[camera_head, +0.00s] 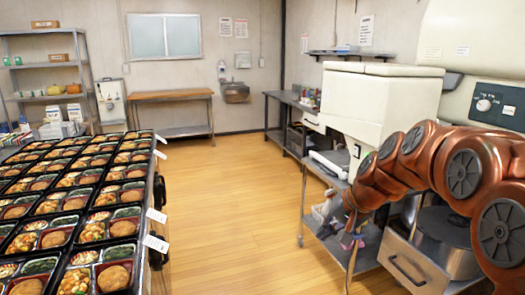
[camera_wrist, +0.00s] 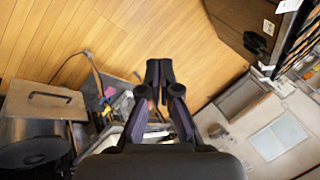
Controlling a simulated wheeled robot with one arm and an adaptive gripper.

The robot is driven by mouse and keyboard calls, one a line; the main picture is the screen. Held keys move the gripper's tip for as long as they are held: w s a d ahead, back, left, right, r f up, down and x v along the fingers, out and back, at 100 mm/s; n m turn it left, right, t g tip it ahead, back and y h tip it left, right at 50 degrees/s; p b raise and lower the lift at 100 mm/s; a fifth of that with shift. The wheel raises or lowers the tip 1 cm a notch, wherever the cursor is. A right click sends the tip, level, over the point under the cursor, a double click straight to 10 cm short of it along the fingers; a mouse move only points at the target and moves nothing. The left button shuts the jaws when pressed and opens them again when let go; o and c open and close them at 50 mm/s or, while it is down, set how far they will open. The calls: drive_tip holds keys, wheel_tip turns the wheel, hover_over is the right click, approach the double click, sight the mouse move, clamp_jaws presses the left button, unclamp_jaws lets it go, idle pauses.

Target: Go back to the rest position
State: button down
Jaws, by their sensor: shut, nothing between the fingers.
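My gripper (camera_wrist: 159,72) is at the centre of the wrist view, its two dark fingers together with nothing between them. In the head view my reddish-brown arm comes in from the right and reaches toward the steel stand at the right. The arm's end there is small and partly lost against the clutter. Bento trays (camera_head: 93,231) with rice, vegetables and brown patties fill the table at the left, well away from my arm.
Wood floor (camera_head: 235,200) is open in the middle. A steel stand with a white machine (camera_head: 372,100) is close to my arm. A large pot (camera_head: 448,236) stands at the right. A wooden-topped table (camera_head: 170,96) and shelves (camera_head: 45,70) are at the back.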

drive_tip(key=s+d+n+g+h+p, duration=0.1)
drive_tip(key=s+g+p, duration=0.1)
drive_tip(key=s, duration=1)
drive_tip(key=s+d+r+n+g+h+p, duration=0.1)
drive_tip(key=s+p, duration=0.4)
drive_tip(key=s, duration=0.6)
drive_tip(key=s+d+n+g+h+p, duration=0.1)
drive_tip(key=s+g+h+p, duration=0.1)
drive_tip(key=s, duration=1)
drive_tip(key=shift+s+r+n+g+p, duration=0.4)
drive_tip(key=shift+g+p, duration=0.2)
drive_tip(key=shift+p, duration=0.4)
